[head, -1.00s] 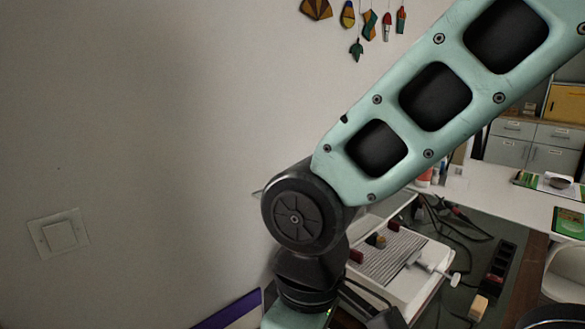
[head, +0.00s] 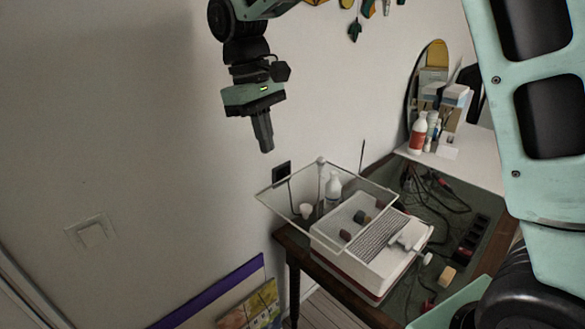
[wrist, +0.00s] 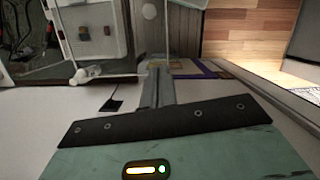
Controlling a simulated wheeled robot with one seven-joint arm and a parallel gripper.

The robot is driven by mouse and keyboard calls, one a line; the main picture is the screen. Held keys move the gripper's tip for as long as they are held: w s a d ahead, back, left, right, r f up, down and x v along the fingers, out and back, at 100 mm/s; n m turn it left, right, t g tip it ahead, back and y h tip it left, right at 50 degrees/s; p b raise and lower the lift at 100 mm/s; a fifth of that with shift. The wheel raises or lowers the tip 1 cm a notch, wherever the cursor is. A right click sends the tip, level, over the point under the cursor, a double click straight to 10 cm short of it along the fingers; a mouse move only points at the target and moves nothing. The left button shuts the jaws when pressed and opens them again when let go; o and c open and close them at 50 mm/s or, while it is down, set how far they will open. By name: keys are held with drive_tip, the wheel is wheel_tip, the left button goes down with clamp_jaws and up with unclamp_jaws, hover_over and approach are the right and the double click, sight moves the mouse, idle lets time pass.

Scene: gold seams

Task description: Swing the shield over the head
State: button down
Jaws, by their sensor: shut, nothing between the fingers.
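The clear shield (head: 360,178) is a see-through panel with pale edges. It stands tilted out over the left side of the white machine (head: 345,262), with a small pale knob (head: 320,160) at its top corner. The shield's edge also shows in the wrist view (wrist: 118,76). The machine's head seems to be the white cylinder part (head: 407,240) on the right of the ribbed bed; the shield does not cover it. My gripper (head: 266,149) points down, shut and empty, above and left of the shield, apart from it. Its fingers show in the wrist view (wrist: 158,75).
A white bottle (head: 333,188) and a small cup (head: 306,210) show through or behind the shield. Cables and a power strip (head: 474,236) lie on the green bench top. The wall is close on the left. A purple-edged board (head: 215,290) leans below.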

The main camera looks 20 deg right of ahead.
drive_tip(key=p, duration=0.3)
approach(299, 213)
drive_tip(key=w+f, duration=0.1)
drive_tip(key=a+f, duration=0.1)
drive_tip(key=w+f, duration=0.1)
drive_tip(key=shift+w+a+f, duration=0.2)
drive_tip(key=shift+w+a, duration=0.1)
drive_tip(key=shift+a, duration=0.1)
drive_tip(key=s, duration=0.1)
drive_tip(key=s+d+p, duration=0.1)
drive_tip(key=shift+s+d+f+p, duration=0.25)
drive_tip(key=shift+s+f+p, duration=0.05)
drive_tip(key=shift+s+f, duration=0.1)
drive_tip(key=shift+s+d+f, duration=0.2)
drive_tip(key=shift+s, duration=0.1)
drive_tip(key=shift+d, duration=0.1)
